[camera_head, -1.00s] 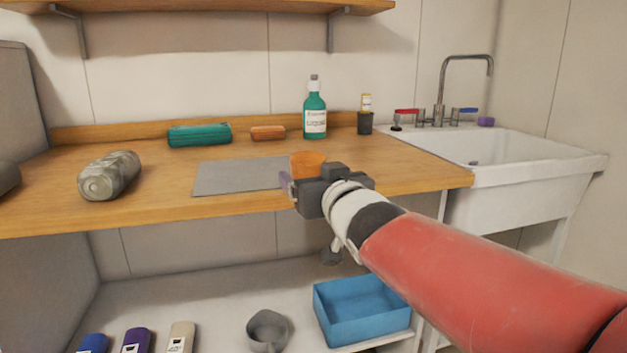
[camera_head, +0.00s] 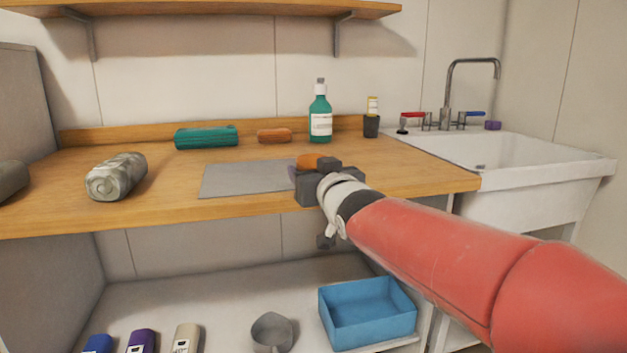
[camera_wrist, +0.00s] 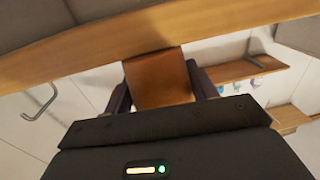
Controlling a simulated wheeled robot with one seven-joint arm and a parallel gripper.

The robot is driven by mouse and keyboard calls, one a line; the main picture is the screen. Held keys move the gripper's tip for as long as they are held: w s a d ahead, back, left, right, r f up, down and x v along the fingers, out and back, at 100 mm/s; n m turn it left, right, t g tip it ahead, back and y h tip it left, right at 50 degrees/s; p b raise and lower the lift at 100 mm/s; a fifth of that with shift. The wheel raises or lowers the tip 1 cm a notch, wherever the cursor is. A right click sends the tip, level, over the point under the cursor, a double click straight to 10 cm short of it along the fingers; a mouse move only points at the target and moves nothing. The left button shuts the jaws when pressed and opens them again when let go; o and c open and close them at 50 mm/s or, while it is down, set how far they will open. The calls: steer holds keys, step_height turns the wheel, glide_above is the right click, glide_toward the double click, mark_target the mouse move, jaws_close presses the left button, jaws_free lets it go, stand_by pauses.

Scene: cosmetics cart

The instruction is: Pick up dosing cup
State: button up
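An orange cup (camera_head: 309,161), which I take to be the dosing cup, stands on the counter at the right end of a grey mat. My gripper (camera_head: 297,172) is at the counter's front edge and hides the cup's lower part in the head view. In the wrist view the orange cup (camera_wrist: 159,78) lies between the two dark fingers of my gripper (camera_wrist: 160,88). The fingers are spread, one at each side of the cup, with little or no gap. Firm contact cannot be made out.
The grey mat (camera_head: 245,180) lies left of my gripper. A green bottle (camera_head: 320,122), an orange item (camera_head: 274,135) and a green case (camera_head: 206,136) stand behind. A grey cylinder (camera_head: 117,177) lies left. Below are a blue bin (camera_head: 367,335) and a grey cup (camera_head: 272,333). The sink (camera_head: 520,170) is right.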

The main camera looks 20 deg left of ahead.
steer(key=c, duration=0.3)
steer(key=shift+r, duration=0.2)
